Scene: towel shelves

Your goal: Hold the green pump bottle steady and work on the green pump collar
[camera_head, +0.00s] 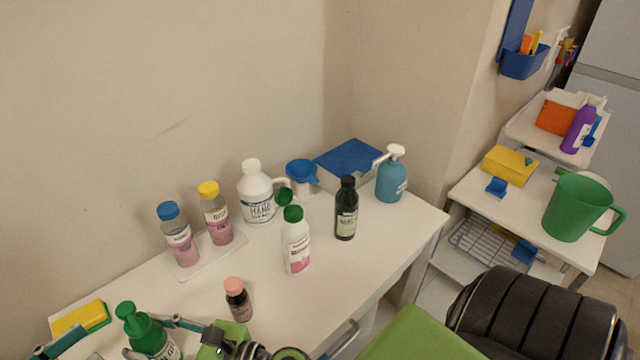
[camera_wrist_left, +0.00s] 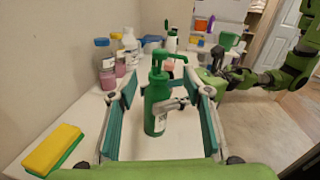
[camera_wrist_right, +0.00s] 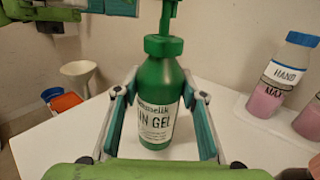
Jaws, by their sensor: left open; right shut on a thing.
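The green pump bottle (camera_head: 150,338) stands upright at the near left of the white table, partly cut off by the head view's lower edge. In the left wrist view, the collar (camera_wrist_left: 159,76) and pump head show unobstructed. My left gripper (camera_wrist_left: 167,86) is open, its fingers on either side of the bottle and apart from it, as far as I can tell.
A yellow-green sponge (camera_head: 80,318) lies left of the bottle. A small dark bottle with a pink cap (camera_head: 238,298) stands to the right. Several other bottles, a white jug (camera_head: 257,190) and a blue funnel (camera_head: 302,171) stand further back. Bare table lies between.

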